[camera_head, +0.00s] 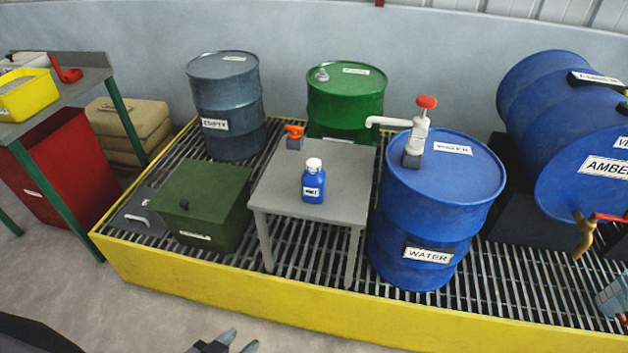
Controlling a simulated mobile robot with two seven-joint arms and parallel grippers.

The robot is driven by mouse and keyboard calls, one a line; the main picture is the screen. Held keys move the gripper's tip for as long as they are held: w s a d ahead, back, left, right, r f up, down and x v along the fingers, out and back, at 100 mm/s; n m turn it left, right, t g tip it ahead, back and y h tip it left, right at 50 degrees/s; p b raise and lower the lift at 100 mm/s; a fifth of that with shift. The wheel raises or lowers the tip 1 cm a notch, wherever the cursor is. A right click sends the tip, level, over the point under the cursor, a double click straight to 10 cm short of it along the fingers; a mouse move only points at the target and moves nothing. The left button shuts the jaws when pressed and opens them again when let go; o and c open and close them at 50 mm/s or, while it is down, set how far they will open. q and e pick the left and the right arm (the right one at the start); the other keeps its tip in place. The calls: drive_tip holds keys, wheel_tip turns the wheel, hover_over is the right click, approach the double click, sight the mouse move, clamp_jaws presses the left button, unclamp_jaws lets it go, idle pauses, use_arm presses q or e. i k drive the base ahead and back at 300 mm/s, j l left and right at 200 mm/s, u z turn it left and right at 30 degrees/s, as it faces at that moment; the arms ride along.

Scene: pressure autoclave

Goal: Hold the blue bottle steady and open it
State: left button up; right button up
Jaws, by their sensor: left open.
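The blue bottle (313,187) stands upright on the small grey table (345,165). Its white cap (314,164) is on top, and a white label faces me.
The table stands on a grating with a yellow rim (240,308). A blue water drum (415,220) with a pump is close on its right. A dark green box (200,205) is on its left, a green drum (345,100) behind. An orange-handled item (294,138) sits at the table's back corner.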

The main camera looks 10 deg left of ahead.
sight(313, 184)
drive_tip(key=i+j+z, duration=0.2)
drive_tip(key=j, duration=0.25)
drive_tip(key=i+j+z, duration=0.1)
drive_tip(key=j+z, duration=0.15)
drive_tip(key=j, duration=0.2)
drive_tip(key=i+j+z, duration=0.2)
drive_tip(key=j, duration=0.3)
drive_tip(key=k, duration=0.1)
